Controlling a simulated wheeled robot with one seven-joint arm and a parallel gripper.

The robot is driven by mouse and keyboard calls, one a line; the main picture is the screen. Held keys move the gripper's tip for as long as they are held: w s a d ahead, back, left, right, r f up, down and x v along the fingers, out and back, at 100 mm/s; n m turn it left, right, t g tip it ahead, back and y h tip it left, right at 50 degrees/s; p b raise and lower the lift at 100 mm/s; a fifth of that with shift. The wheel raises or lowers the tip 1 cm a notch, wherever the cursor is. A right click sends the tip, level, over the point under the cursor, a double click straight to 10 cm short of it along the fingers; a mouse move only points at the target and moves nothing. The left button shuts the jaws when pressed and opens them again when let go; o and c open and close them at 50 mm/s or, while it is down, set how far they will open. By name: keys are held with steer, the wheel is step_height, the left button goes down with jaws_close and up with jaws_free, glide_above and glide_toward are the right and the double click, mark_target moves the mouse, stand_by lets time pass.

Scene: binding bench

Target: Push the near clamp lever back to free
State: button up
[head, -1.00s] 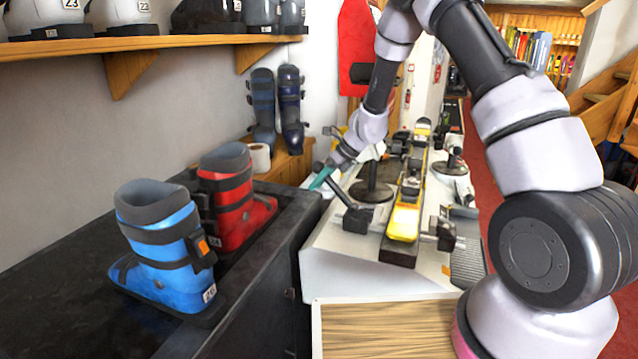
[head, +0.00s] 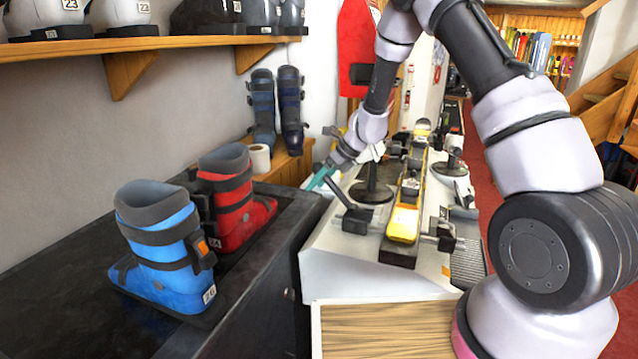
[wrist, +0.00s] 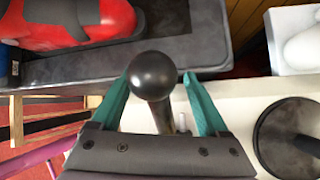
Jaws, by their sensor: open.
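The near clamp lever (head: 339,194) is a dark bar rising up and leftward from the black clamp (head: 356,221) beside the ski. In the wrist view its round black knob (wrist: 153,76) shows between the fingertips, with the shaft running down behind it. My gripper (head: 320,178) is at the lever's upper end, its teal fingers apart. I cannot tell whether the fingers touch the lever. The fingers partly hide the knob in the head view.
A yellow and black ski (head: 403,224) lies along the white bench (head: 340,270). A round-based stand (head: 371,192) is just beyond the lever. Blue (head: 165,255) and red (head: 236,212) boots stand on the dark counter (head: 80,305) to the left.

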steer(key=v, duration=1)
steer(key=shift+d+r, duration=0.2)
steer(key=shift+r, duration=0.15)
steer(key=c, duration=0.4)
steer(key=shift+w+d+r, duration=0.1)
steer(key=shift+w+r, duration=0.05)
steer(key=shift+r, duration=0.05)
steer(key=c, duration=0.4)
steer(key=r+n, duration=0.1)
steer(key=w+d+r+n+g, duration=0.1)
steer(key=n, duration=0.1)
steer(key=shift+w+r, duration=0.15)
steer(key=shift+r, duration=0.25)
jaws_close()
steer(key=w+d+r+n+g, duration=0.2)
steer(key=d+r+n, duration=0.3)
steer(key=r+n, duration=0.1)
steer(key=x, duration=1.3)
steer(key=shift+a, duration=0.5)
